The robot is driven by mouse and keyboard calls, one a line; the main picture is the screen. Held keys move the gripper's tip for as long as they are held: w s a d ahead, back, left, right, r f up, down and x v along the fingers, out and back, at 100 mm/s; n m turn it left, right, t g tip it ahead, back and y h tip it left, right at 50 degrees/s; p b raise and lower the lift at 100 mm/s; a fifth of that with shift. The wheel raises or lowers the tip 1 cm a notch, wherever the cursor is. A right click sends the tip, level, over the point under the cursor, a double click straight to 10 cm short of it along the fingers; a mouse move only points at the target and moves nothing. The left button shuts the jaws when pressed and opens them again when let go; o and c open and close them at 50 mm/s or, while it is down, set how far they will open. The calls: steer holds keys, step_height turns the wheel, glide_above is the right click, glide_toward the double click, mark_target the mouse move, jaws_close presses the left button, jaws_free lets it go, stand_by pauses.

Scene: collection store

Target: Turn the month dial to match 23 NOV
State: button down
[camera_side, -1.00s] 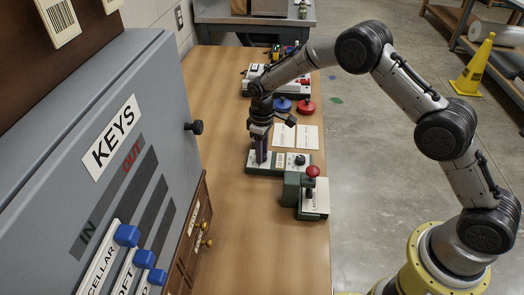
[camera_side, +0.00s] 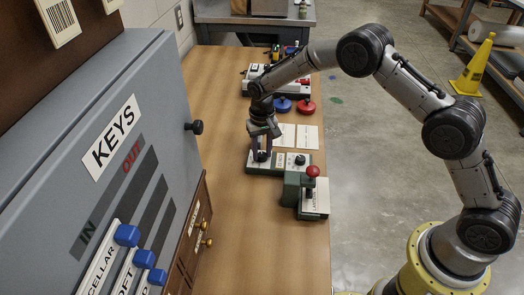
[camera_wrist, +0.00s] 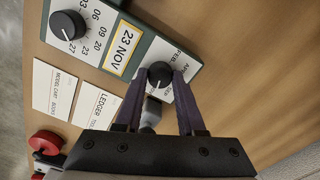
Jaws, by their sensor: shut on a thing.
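The month dial (camera_wrist: 160,72) is a round black knob on the green-edged panel (camera_wrist: 148,28). In the wrist view my gripper (camera_wrist: 159,78) has a dark purple finger on each side of this knob and is shut on it. APR and FEB show beside the knob; other month marks are hidden, and I cannot tell which one it points to. A yellow-framed label (camera_wrist: 124,49) reads 23 NOV. The day dial (camera_wrist: 67,25), a second black knob, is in the wrist view's upper left. In the side view my gripper (camera_side: 261,156) is at the panel's left end.
A green and white device with a red ball-topped lever (camera_side: 313,171) stands close in front of the panel. White cards (camera_side: 307,136), a blue knob (camera_side: 282,105) and a red knob (camera_side: 306,107) lie behind it. The grey key cabinet (camera_side: 120,130) is at the left. The wooden table between is clear.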

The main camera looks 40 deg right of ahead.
mark_target(262, 154)
steer(key=shift+m, duration=0.5)
steer(key=c, duration=0.5)
jaws_free()
step_height(262, 154, up, 14)
steer(key=shift+f, duration=0.1)
stand_by(0.4)
